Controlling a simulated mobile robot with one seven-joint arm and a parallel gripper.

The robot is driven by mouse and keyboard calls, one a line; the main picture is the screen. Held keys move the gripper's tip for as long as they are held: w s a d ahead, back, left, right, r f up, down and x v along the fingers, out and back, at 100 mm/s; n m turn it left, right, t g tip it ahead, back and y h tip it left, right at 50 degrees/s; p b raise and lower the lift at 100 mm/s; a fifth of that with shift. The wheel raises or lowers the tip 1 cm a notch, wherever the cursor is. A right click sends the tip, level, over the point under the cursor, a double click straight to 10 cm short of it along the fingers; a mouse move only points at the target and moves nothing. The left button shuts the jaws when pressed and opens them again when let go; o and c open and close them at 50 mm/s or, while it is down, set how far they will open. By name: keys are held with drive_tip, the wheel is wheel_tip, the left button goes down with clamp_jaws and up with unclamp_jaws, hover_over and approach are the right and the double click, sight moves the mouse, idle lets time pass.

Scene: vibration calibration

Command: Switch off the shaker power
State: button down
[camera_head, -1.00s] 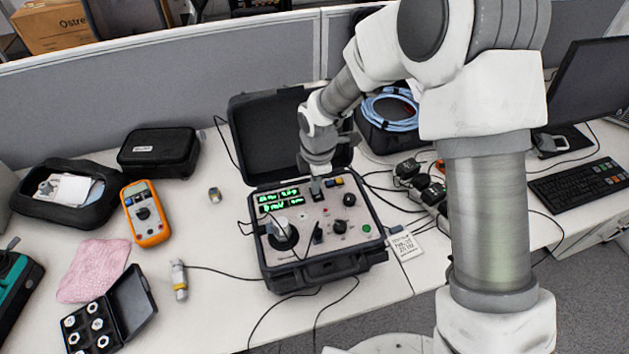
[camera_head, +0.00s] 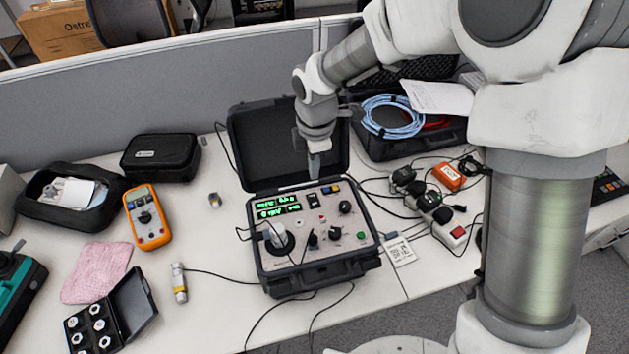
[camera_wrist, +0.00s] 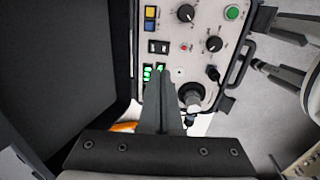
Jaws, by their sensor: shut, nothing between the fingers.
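The shaker unit (camera_head: 340,268) is an open black case with a light control panel (camera_head: 300,255), standing on the desk. Its displays (camera_head: 272,208) are lit green. A black rocker switch (camera_head: 313,199) sits right of the displays; it also shows in the wrist view (camera_wrist: 158,47), but which way it is tipped is too small to tell. A small red button (camera_wrist: 183,47) lies beside it. My gripper (camera_head: 314,175) is shut and empty, pointing down above the panel's back edge, apart from the switch. In the wrist view its fingers (camera_wrist: 168,78) partly cover the displays.
The raised case lid (camera_head: 265,150) stands behind the panel, close to my gripper. Knobs (camera_head: 345,207) and the shaker head (camera_head: 279,238) stick up from the panel. A power strip (camera_head: 455,232) and cables lie right. An orange multimeter (camera_head: 147,218) lies left.

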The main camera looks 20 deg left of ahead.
sight(312, 196)
drive_tip(key=shift+s+d+r, duration=0.1)
drive_tip(key=shift+r, duration=1.4)
drive_tip(key=shift+f, duration=0.1)
drive_tip(key=b, duration=0.2)
drive_tip(key=w+b, duration=0.1)
drive_tip(key=b, duration=0.2)
drive_tip(key=shift+r, duration=0.25)
drive_tip(key=shift+a+f, duration=0.15)
drive_tip(key=shift+a, duration=0.05)
drive_tip(key=f, duration=0.4)
drive_tip(key=w+f, duration=0.1)
drive_tip(key=f, duration=0.4)
drive_tip(key=f+b, duration=0.1)
drive_tip(key=f, duration=0.3)
drive_tip(key=shift+w+a+f, duration=0.25)
drive_tip(key=shift+a+f, duration=0.1)
drive_tip(key=shift+a, duration=0.05)
